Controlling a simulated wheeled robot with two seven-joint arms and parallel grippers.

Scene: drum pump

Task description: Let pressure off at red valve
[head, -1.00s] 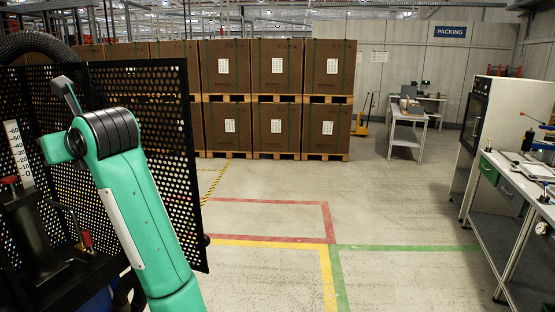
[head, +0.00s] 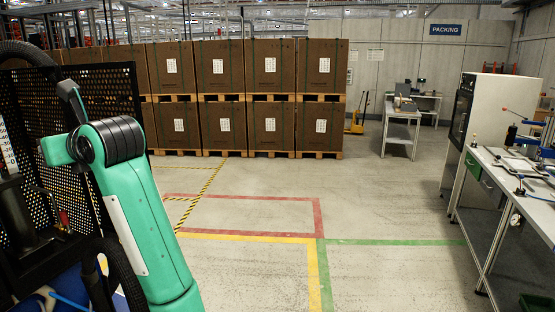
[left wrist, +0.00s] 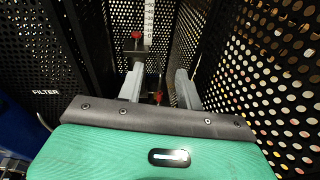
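In the left wrist view my left gripper (left wrist: 159,68) has its two grey fingers apart, with nothing held between them. A small red part (left wrist: 158,97) shows low in the gap, some way beyond the fingers. A red knob (left wrist: 136,36) on a black block stands beside a white scale, beyond the left fingertip. In the head view a small red handle (head: 63,218) shows on the dark pump stand at left, behind my green arm. I cannot tell which red part is the valve. My left fingers are not clear in the head view. My right gripper is out of view.
Black perforated panels (head: 122,85) enclose the stand, close to my left arm; one panel reads FILTER. A black hose (head: 118,275) hangs low at left. A workbench (head: 520,160) with tools stands at right. Stacked boxes (head: 222,65) are at the back. The middle floor is clear.

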